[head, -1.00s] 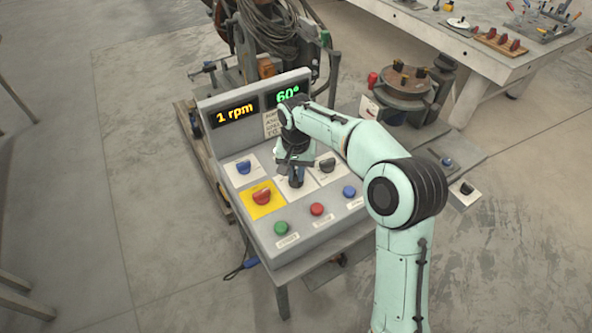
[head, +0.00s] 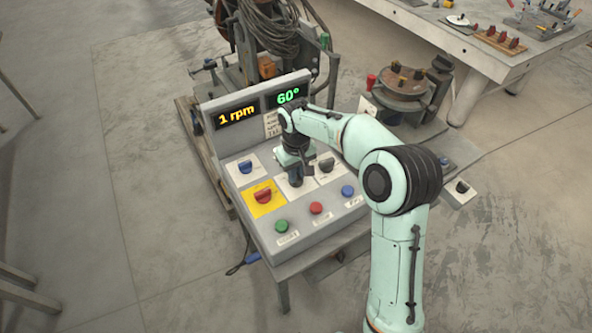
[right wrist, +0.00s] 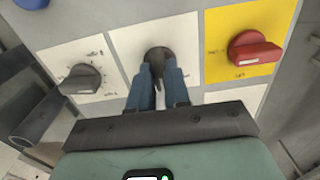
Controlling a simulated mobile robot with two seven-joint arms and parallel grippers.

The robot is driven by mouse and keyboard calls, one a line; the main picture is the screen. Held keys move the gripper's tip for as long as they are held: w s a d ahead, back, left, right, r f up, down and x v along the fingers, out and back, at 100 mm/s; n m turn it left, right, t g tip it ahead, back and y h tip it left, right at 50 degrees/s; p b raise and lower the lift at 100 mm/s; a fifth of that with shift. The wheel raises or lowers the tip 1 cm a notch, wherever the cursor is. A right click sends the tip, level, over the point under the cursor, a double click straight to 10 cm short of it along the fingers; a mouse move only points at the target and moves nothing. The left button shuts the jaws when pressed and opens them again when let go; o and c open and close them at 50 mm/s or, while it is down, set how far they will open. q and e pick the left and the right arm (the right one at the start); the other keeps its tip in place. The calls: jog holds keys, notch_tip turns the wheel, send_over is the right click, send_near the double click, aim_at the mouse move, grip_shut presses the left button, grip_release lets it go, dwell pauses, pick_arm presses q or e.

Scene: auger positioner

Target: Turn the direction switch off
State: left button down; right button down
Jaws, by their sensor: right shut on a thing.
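The control box (head: 229,153) has a sloped panel of switches. My right gripper (head: 297,179) comes down on the middle white plate. In the right wrist view its blue fingers (right wrist: 158,84) are shut on a dark knob (right wrist: 158,57), which they partly hide. To its left in that view is another dark knob (right wrist: 82,80) on a white plate, seen in the head view too (head: 326,165). To its right is a red knob (right wrist: 253,50) on a yellow plate (right wrist: 222,63). The labels are too small to read, so I cannot tell which switch is the direction one.
A blue knob (head: 245,166) sits at the panel's upper left. Green (head: 281,226), red (head: 315,208) and blue (head: 347,190) buttons line the front edge. Displays read 1 rpm (head: 236,116) and 60° (head: 288,95). A workbench (head: 460,45) stands at the back right.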

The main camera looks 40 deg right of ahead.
dwell(0.5)
jog(key=c, duration=1.1)
grip_release()
jog(key=shift+r, duration=0.1)
pick_arm(q)
jog(key=w+r+p, duration=0.1)
jog(key=r+p, duration=0.1)
jog(key=shift+w+r, duration=0.35)
pick_arm(e)
notch_tip(320, 180, up, 13)
jog(key=shift+r, duration=0.1)
pick_arm(q)
jog(key=shift+s, duration=0.1)
